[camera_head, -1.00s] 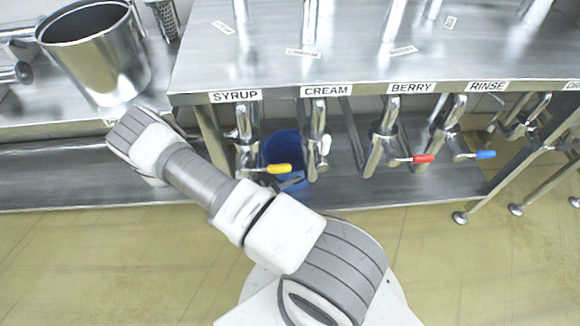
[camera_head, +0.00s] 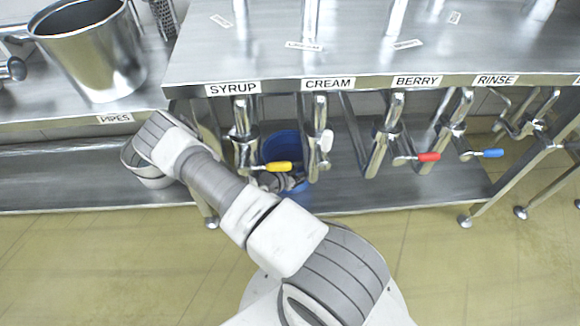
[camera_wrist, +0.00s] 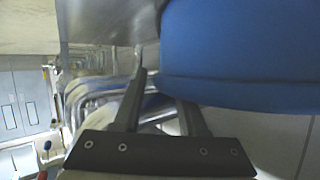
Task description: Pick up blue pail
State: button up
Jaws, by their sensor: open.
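The blue pail (camera_head: 283,146) stands on the lower shelf under the counter, behind the taps marked SYRUP and CREAM. Taps and handles partly hide it in the head view. In the wrist view the pail (camera_wrist: 240,50) fills the upper right, very close. My gripper (camera_wrist: 160,80) is open. Its left finger shows beside the pail's left edge; the tip of the right finger is hidden at the pail's lower edge. I cannot tell whether a finger touches it. In the head view my gripper (camera_head: 280,182) is mostly hidden by the yellow-handled tap and my arm.
The yellow-handled SYRUP tap (camera_head: 245,145) and CREAM tap (camera_head: 317,140) hang in front of the pail. Red- and blue-handled taps hang further right. The shelf right of the pail is mostly clear.

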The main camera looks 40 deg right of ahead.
grip_shut()
dwell(1.3)
